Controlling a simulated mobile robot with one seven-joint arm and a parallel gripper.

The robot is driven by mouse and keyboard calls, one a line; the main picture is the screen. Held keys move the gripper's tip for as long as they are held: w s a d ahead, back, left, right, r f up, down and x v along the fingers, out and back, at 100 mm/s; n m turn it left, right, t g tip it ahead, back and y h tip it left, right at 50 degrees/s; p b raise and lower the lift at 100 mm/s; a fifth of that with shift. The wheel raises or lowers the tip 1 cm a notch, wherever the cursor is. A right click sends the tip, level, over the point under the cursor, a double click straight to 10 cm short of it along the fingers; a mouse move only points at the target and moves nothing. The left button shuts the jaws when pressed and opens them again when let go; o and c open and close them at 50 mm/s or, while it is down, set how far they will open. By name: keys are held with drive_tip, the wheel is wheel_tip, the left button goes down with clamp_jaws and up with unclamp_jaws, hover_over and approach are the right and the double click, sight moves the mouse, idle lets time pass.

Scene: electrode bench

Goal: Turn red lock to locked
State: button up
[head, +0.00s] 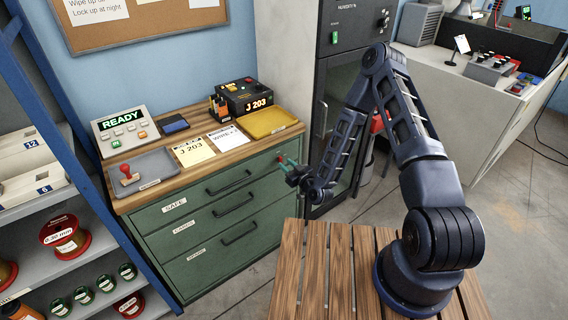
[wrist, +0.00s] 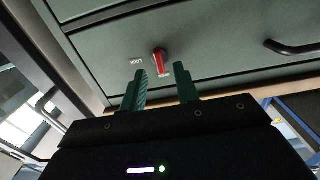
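The red lock (wrist: 159,62) is a small red knob on the front of the green drawer cabinet. In the head view the red lock (head: 280,159) is at the right end of the top drawer, just beyond my gripper (head: 289,166). In the wrist view my gripper (wrist: 161,84) has two green fingers standing apart with nothing between them. The lock shows in the gap past the fingertips, and the fingers seem not to touch it.
The green cabinet (head: 215,232) has several drawers with dark bar handles. Its top holds a grey tray (head: 143,179), a yellow tray (head: 267,122) and a READY panel (head: 124,128). A dark drawer handle (wrist: 292,47) is right of the lock. A blue shelf rack (head: 62,105) stands left.

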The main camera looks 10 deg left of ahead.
drive_tip(key=shift+x, duration=1.25)
clamp_jaws()
